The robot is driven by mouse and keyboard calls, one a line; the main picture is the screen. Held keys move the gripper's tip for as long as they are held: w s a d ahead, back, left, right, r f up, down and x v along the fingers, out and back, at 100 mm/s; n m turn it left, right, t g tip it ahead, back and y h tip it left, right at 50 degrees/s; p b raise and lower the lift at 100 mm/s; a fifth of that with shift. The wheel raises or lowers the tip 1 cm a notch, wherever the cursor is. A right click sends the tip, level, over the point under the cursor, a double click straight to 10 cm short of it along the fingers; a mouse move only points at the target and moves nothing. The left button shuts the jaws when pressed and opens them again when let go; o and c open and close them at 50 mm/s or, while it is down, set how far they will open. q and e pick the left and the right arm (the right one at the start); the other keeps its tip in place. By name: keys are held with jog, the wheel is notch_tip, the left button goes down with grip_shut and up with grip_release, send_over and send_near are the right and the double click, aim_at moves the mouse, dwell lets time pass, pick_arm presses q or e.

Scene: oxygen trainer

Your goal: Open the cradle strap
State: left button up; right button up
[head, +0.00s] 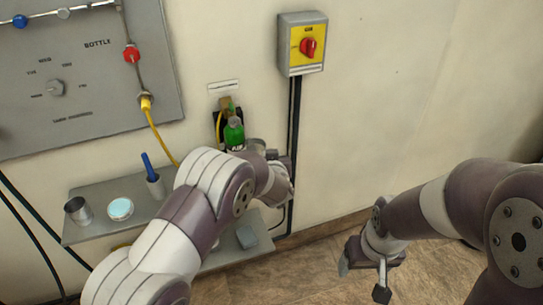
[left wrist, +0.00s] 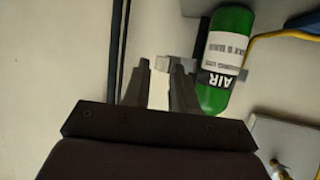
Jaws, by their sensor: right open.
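The green AIR bottle (head: 234,134) stands in a dark cradle (head: 217,122) on the wall in the head view. In the left wrist view the bottle (left wrist: 226,62) lies to the right of my left gripper (left wrist: 160,70). The cradle strap (left wrist: 200,42) is a dark band by the bottle, with a pale tab (left wrist: 162,66) sticking out to the left. My left fingers are apart, their tips close to the tab; I cannot tell whether they touch it. In the head view my left arm hides the lower bottle. My right gripper (head: 366,278) is open and empty above the floor.
A red-knobbed yellow switch box (head: 303,44) with dark conduit is right of the cradle. A grey shelf (head: 90,233) holds a metal cup (head: 77,210), a round dish (head: 120,209) and a blue-handled tool (head: 150,168). A yellow hose (head: 160,135) hangs from the panel (head: 85,75).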

pick_arm(q)
jog(key=shift+o, duration=0.6)
jog(key=shift+w+a+r, duration=0.1)
jog(key=shift+a+r, duration=0.15)
jog(key=shift+a, duration=0.05)
jog(key=shift+w, duration=0.1)
jog(key=shift+r, duration=0.1)
jog(key=v, duration=1.3)
jog(key=shift+d+f, duration=0.3)
jog(key=shift+f, duration=0.05)
pick_arm(e)
jog(key=shift+w+a, duration=0.25)
jog(key=shift+w, duration=0.1)
jog(key=shift+r, duration=0.1)
